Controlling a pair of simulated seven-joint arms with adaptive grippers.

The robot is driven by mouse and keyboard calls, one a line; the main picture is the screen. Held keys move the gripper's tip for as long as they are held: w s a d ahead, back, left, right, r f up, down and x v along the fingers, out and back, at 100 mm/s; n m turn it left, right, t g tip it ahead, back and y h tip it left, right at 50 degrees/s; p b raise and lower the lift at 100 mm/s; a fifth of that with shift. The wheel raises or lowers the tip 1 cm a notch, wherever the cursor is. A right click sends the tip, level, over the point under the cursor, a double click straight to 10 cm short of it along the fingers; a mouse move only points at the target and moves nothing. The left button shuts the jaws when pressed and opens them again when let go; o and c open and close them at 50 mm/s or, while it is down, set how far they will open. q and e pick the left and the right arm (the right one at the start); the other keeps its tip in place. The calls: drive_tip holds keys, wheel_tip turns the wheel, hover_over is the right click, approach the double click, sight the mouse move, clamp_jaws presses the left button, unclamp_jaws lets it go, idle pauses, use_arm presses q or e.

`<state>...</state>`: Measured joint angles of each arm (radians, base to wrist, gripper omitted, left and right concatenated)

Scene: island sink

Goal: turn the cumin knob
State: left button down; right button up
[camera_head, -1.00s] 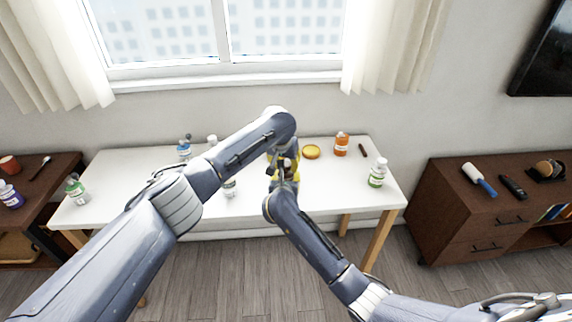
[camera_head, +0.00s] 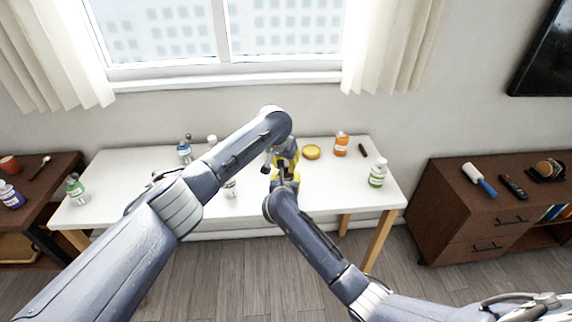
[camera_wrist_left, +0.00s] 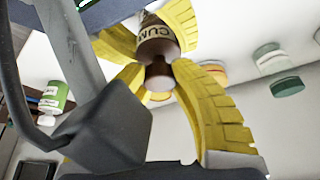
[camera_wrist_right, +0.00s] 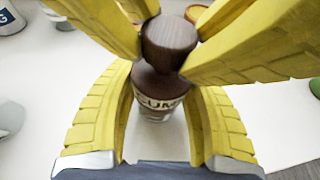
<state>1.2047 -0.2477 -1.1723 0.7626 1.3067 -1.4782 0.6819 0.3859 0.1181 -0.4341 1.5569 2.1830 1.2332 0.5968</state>
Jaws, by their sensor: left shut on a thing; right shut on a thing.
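The cumin mill has a dark brown wooden knob, at the middle of the right wrist view (camera_wrist_right: 170,38), above a body with a partly covered label (camera_wrist_right: 158,104). My left gripper (camera_wrist_left: 159,72) is shut on the knob, with its yellow fingers on either side. My right gripper (camera_wrist_right: 160,88) is shut around the upper body, just below the knob. In the head view, my left gripper (camera_head: 288,152) sits over the middle of the white table, with the right gripper just below it; the mill is mostly hidden there by grippers and arms.
On the white table (camera_head: 120,172) are an orange-yellow lid or jar (camera_head: 311,152), an orange bottle (camera_head: 341,146), a green-labelled bottle (camera_head: 376,175) and a blue bottle (camera_head: 184,151). Dark cabinets stand left and right (camera_head: 450,205). The table's right front corner is clear.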

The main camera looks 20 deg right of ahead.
use_arm(q)
drive_tip(key=c, duration=1)
unclamp_jaws()
drive_tip(key=shift+o, duration=0.2)
drive_tip(key=v, duration=1.2)
